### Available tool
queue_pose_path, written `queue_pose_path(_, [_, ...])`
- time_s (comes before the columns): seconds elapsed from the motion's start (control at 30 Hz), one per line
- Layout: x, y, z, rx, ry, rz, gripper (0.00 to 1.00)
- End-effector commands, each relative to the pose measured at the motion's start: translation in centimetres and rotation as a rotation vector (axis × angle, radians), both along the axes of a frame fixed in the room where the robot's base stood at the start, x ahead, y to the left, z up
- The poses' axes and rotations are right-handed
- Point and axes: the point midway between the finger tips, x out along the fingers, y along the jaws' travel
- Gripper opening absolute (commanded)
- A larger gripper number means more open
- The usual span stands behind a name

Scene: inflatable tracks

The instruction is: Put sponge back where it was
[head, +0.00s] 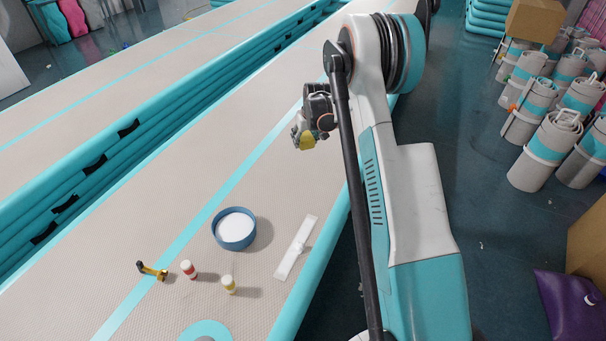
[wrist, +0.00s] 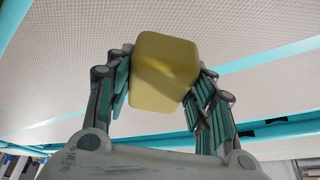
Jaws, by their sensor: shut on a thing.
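The sponge (wrist: 163,72) is a yellow block with rounded edges. In the wrist view it sits between the two fingers of my gripper (wrist: 165,80), which is shut on it. In the head view the sponge (head: 307,142) shows as a small yellow piece at the end of my gripper (head: 304,132). My gripper holds it above the grey inflatable track (head: 270,185), beyond the blue bowl. I cannot tell its exact height.
On the track stand a blue bowl (head: 234,243) with white contents, a red-and-white bottle (head: 188,270), a yellow bottle (head: 229,285), a black-and-yellow tool (head: 153,271) and a white strip-like object (head: 296,248). Rolled grey mats (head: 545,150) stand on the floor at right. The track's far stretch is clear.

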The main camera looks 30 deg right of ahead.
Motion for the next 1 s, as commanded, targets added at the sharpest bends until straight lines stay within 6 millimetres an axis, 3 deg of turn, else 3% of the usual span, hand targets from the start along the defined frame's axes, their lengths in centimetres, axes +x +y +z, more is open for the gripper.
queue_pose_path(0.6, [0.1, 0.0, -13.8, 0.000, 0.000, 0.000, 0.30])
queue_pose_path(1.0, [0.0, 0.0, -17.2, 0.000, 0.000, 0.000, 0.30])
